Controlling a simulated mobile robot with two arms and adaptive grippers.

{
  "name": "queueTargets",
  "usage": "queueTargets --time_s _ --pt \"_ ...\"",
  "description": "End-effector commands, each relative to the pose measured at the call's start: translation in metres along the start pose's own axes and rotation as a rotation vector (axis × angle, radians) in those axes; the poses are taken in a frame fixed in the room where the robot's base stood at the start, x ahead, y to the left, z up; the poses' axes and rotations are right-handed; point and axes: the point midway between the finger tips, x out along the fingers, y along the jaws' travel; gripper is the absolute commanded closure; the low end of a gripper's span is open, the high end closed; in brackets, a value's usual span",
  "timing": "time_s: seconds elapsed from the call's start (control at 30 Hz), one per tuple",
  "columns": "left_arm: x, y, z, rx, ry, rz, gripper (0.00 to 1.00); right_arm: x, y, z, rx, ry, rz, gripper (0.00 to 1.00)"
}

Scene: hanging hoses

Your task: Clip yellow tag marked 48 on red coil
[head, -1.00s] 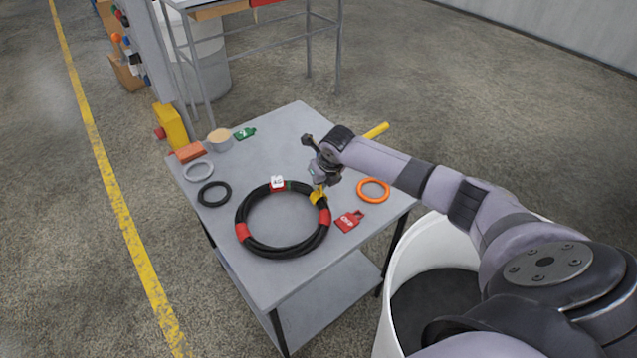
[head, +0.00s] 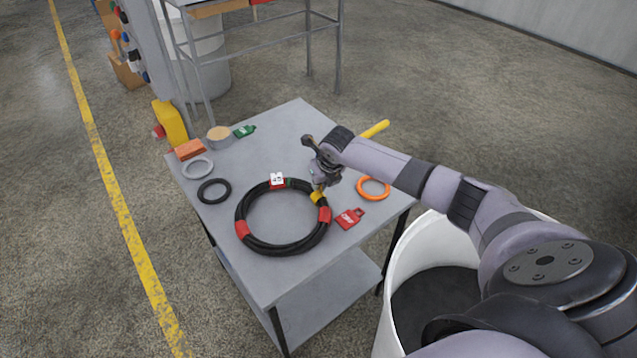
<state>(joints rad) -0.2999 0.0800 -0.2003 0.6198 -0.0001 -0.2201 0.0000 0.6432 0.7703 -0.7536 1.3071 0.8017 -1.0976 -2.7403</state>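A black coil of hose with red bands (head: 243,231) lies flat on the grey table (head: 295,125). A small yellow tag (head: 317,197) sits at the coil's upper right, beside a red band; its marking is too small to read. A white tag with dark print (head: 277,181) sits on the coil's top edge. My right gripper (head: 319,186) points down just above the yellow tag. Its fingertips are small and partly hidden by its own body, so I cannot tell whether they touch the tag. My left gripper is out of view.
A red tag (head: 350,219) and an orange ring (head: 373,188) lie right of the coil. Black (head: 214,191) and grey rings (head: 197,168), an orange block (head: 190,149), a tan roll (head: 219,137) and a green tag (head: 244,131) lie at left. A white bin (head: 398,262) stands at right.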

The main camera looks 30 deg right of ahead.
Motion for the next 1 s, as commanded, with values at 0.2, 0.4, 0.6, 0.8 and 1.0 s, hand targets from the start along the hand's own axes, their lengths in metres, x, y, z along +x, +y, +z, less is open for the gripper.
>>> queueTargets --time_s 0.2,0.4,0.6,0.8,1.0 --pt "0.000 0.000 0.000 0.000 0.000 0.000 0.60 0.000 0.000 0.000 0.000 0.001 0.000 0.86" --pt "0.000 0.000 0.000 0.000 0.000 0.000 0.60 0.000 0.000 0.000 0.000 0.001 0.000 0.73" --pt "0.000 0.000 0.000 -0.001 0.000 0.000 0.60 0.000 0.000 0.000 0.000 0.001 0.000 0.72" --pt "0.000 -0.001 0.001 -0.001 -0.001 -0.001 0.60 -0.006 -0.001 0.000 0.000 0.000 -0.001 0.72" --pt "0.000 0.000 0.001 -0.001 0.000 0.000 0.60 -0.038 -0.001 0.001 -0.003 -0.003 -0.002 0.72"
